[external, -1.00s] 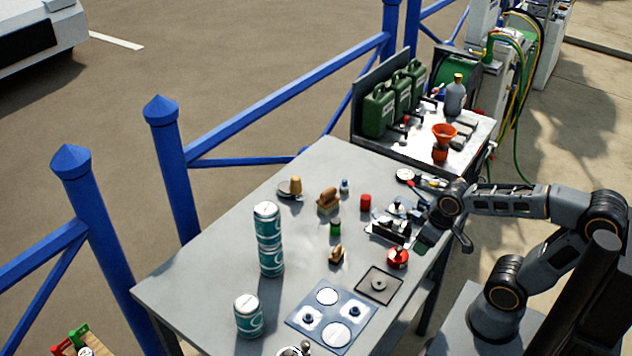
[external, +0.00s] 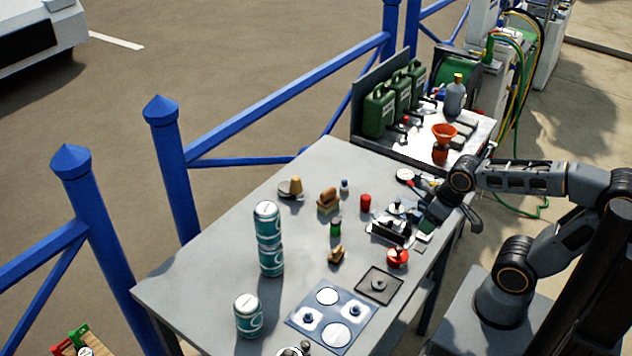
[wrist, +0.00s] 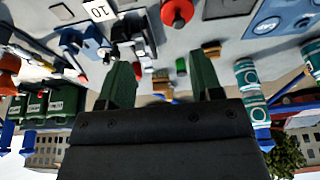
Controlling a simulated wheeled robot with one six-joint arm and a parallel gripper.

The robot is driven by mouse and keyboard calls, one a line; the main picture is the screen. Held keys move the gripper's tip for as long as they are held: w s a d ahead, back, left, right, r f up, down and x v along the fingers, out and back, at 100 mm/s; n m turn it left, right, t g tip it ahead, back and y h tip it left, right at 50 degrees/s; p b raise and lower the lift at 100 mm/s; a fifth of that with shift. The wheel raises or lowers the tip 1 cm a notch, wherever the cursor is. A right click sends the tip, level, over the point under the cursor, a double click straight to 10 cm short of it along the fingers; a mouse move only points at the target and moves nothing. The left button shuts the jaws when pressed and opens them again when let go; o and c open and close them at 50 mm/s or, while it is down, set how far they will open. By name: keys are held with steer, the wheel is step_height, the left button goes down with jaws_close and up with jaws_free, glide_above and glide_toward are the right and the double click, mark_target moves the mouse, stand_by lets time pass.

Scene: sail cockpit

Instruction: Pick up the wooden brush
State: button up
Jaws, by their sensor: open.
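A wooden brush (external: 328,200), a brown block over a paler bristle-like base, stands toward the back of the grey table in the external view. A small brown and yellow shape between the fingers in the wrist view looks like the same brush (wrist: 162,84). My gripper (external: 452,218) is at the table's right edge, apart from the brush and to its right. In the wrist view my gripper (wrist: 164,80) has its two green fingers spread wide, with nothing held. The lower part of that view is blocked by the gripper body.
A smaller wooden piece (external: 336,255), a green can (external: 335,227) and a red can (external: 365,203) stand near the brush. Teal cans (external: 269,240) are stacked to the left. A red round item (external: 397,257) and a black tool (external: 391,231) lie nearer my gripper.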

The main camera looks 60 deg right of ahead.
stand_by(0.3)
steer(key=o, duration=0.5)
steer(key=shift+o, duration=0.2)
steer(key=m+t+y+b, duration=0.2)
steer(key=m+t+b, duration=0.55)
steer(key=m, duration=2.05)
glide_toward(340, 249)
steer(key=x, duration=0.3)
steer(key=shift+d+f+t+p, duration=0.1)
steer(key=shift+f+t+p, duration=0.15)
steer(key=shift+f+p, duration=0.15)
steer(key=m, duration=0.2)
steer(key=m+t, duration=0.1)
steer(key=m, duration=0.1)
steer(key=w+a+f+m+b, duration=0.1)
steer(key=shift+f+m+t, duration=0.1)
steer(key=shift+m+t, duration=0.2)
steer(key=shift+m, duration=0.1)
steer(key=shift+w+f+m, duration=0.15)
steer(key=shift+w+m, duration=0.15)
steer(key=shift+w, duration=0.2)
steer(key=shift+x, duration=3.35)
